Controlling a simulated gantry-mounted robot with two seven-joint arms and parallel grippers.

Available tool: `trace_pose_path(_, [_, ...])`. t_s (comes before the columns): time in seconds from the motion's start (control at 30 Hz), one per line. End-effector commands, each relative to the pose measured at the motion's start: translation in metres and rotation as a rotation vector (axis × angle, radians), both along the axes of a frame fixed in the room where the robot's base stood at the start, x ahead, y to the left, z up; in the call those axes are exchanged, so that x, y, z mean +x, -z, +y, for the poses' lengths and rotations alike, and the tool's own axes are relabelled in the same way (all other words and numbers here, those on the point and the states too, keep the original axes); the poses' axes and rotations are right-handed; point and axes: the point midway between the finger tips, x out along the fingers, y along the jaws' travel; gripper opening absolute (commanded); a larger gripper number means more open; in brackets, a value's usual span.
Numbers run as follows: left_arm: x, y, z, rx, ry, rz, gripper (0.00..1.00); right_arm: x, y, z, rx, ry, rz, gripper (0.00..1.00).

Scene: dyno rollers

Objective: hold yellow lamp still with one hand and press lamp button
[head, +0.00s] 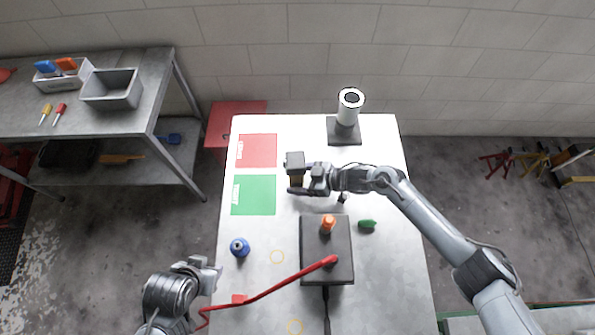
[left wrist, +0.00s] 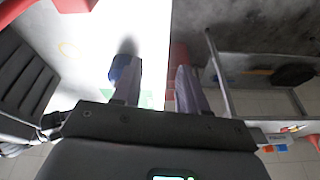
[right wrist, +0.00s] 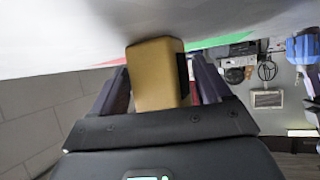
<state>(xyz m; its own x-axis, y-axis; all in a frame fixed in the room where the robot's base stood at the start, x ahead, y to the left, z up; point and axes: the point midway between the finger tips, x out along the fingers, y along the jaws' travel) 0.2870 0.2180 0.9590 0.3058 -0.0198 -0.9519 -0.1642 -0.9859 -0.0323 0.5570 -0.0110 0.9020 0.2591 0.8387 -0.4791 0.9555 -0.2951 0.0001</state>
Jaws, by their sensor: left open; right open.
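The yellow lamp (right wrist: 155,75) is a gold-yellow box-shaped body between the fingers of my right gripper (right wrist: 160,84) in the right wrist view. In the head view a little of the lamp (head: 295,179) shows between the fingers of my right gripper (head: 296,175), right of the green and red mats. The right fingers are open around it; contact cannot be made out. I cannot pick out the lamp button. My left gripper (head: 209,272) is open and empty at the table's lower left edge; its spread fingers also show in the left wrist view (left wrist: 157,80).
A blue bottle (head: 239,247) stands near the left gripper. A dark box (head: 312,258) with an orange knob and red lever stands mid-table. A green object (head: 367,225) lies right of it. A white cylinder on a dark base (head: 345,132) stands at the back.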

Motion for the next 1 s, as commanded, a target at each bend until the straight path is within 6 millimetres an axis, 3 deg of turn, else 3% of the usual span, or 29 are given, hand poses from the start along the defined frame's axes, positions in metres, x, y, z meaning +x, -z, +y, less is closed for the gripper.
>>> trace_pose_path(0.33, [0.0001, 0.0006, -0.0013, -0.005, -0.004, 0.0, 0.43, 0.0006, 0.0004, 0.0011, 0.0, 0.0, 0.0, 0.76])
trace_pose_path(0.5, [0.0, 0.0006, -0.0006, -0.002, -0.001, 0.0, 0.43, 0.0004, 0.0006, 0.001, 0.0, 0.0, 0.0, 0.54])
trace_pose_path(0.57, [-0.0001, 0.0006, -0.0003, -0.001, -0.001, 0.0, 0.36, 0.0003, 0.0007, 0.001, 0.0, 0.0, 0.0, 0.54])
trace_pose_path(0.8, [-0.0002, 0.0008, 0.0017, 0.007, 0.005, 0.0, 0.0, 0.0003, 0.0009, 0.0008, -0.001, 0.0, 0.0, 0.53])
trace_pose_path(1.0, [-0.0002, 0.0009, 0.0019, 0.008, 0.006, 0.0, 0.0, 0.0001, 0.001, 0.0008, -0.001, 0.0, 0.0, 0.53])
